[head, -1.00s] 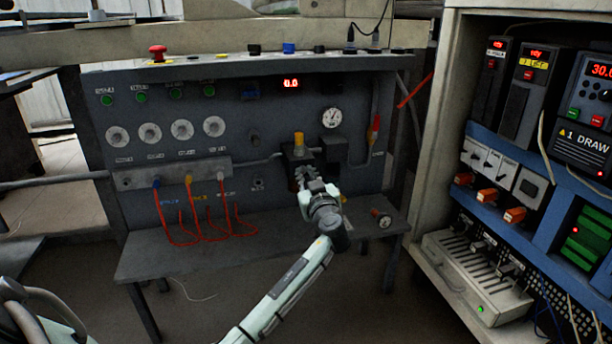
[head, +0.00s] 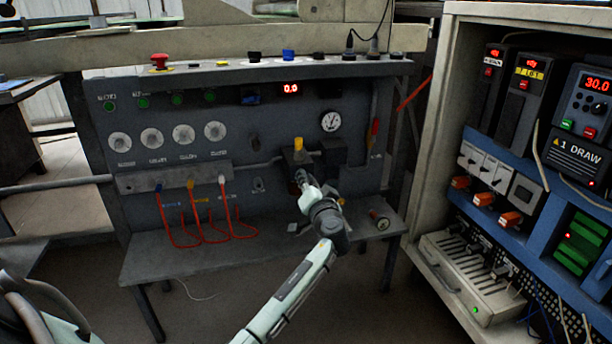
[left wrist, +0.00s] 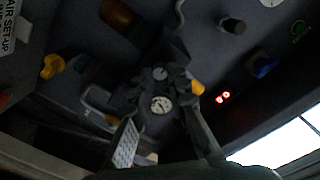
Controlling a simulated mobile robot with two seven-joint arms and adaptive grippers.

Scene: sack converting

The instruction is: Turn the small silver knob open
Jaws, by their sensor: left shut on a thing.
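My left gripper (head: 302,180) is at the front of the dark regulator block (head: 300,160) on the grey panel, below its yellow cap (head: 298,144). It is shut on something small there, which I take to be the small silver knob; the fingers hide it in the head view. In the left wrist view, the two fingers of my left gripper (left wrist: 160,90) reach toward the block, with a small white-faced gauge (left wrist: 161,104) showing between them. The knob's angle cannot be made out. My right gripper is not in view.
Red hoses (head: 200,238) hang at the left. An equipment cabinet (head: 437,150) stands at the right.

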